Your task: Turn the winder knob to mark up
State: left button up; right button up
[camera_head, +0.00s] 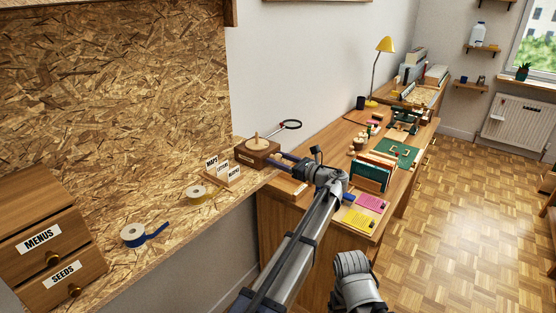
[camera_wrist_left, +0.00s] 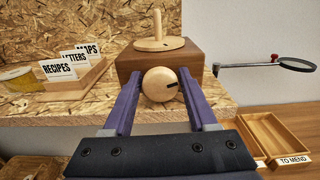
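The winder is a brown wooden box (camera_wrist_left: 130,62) with a pale disc and upright peg (camera_wrist_left: 158,42) on top. It stands on the shelf's right end and shows in the head view (camera_head: 257,155). Its round pale knob (camera_wrist_left: 158,88) is on the front face. A short dark mark on the knob lies right of its centre and points right, not up. My left gripper (camera_wrist_left: 158,80) is open, with one purple finger on each side of the knob. Whether either finger touches it is unclear. My left arm also shows in the head view. My right gripper is not in view.
A card holder (camera_wrist_left: 80,78) with labelled cards stands left of the winder. A magnifier (camera_wrist_left: 297,64) on an arm sticks out to the right. Wooden trays (camera_wrist_left: 270,135) lie lower right. Tape rolls (camera_head: 133,235) and a drawer unit (camera_head: 45,245) are further left on the shelf.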

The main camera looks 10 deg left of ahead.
pick_arm(q)
grip_shut()
jog(key=shift+n, duration=0.3)
jog(key=shift+s+n, duration=0.1)
jog(key=shift+n, duration=3)
jog(key=shift+o, duration=2.1)
grip_release()
